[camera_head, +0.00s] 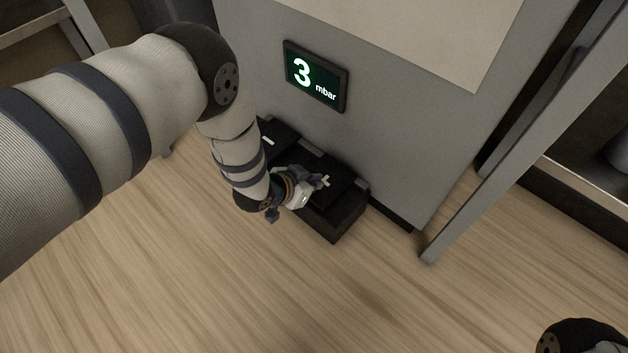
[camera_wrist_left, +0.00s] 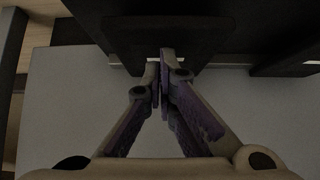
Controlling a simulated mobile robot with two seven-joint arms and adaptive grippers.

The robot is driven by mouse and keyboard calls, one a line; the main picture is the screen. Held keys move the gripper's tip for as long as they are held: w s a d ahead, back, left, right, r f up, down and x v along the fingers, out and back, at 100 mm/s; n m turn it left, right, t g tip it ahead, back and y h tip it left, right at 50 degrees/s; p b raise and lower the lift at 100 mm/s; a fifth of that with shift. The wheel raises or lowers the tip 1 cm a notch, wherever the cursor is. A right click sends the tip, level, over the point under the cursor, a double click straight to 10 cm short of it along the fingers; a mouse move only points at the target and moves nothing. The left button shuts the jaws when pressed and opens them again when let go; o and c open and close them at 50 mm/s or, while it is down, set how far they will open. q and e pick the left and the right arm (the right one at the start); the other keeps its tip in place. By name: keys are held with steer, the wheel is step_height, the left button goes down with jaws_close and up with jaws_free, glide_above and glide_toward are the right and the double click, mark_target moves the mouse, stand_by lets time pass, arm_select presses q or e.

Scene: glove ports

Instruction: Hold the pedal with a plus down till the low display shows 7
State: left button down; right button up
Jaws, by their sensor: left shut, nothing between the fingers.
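The low display (camera_head: 316,76) on the grey cabinet front shows 3 mbar in the head view. Below it, a black pedal block on the floor carries two pedals. The pedal with a plus (camera_head: 343,190) is the right one; its pale mark shows just past my fingertips. My left gripper (camera_head: 322,180) is shut and empty, its tips at this pedal. In the left wrist view the shut fingertips (camera_wrist_left: 160,72) meet in front of a dark pedal surface (camera_wrist_left: 165,25). I cannot tell whether they touch or press it. My right gripper is out of view.
The other pedal, with a pale bar mark (camera_head: 267,141), is on the left, partly behind my left arm. A grey post (camera_head: 500,165) stands to the right of the cabinet (camera_head: 400,130). The wooden floor (camera_head: 330,290) in front is clear.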

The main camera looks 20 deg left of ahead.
arm_select(q)
steer(key=shift+s+a+f, duration=0.1)
steer(key=shift+s+f, duration=0.1)
steer(key=shift+f, duration=0.35)
steer(key=shift+s+f, duration=0.2)
steer(key=shift+f, duration=0.35)
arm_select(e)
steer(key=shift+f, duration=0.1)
arm_select(q)
steer(key=shift+s+f, duration=0.15)
steer(key=shift+s, duration=0.05)
stand_by(1.1)
stand_by(1.4)
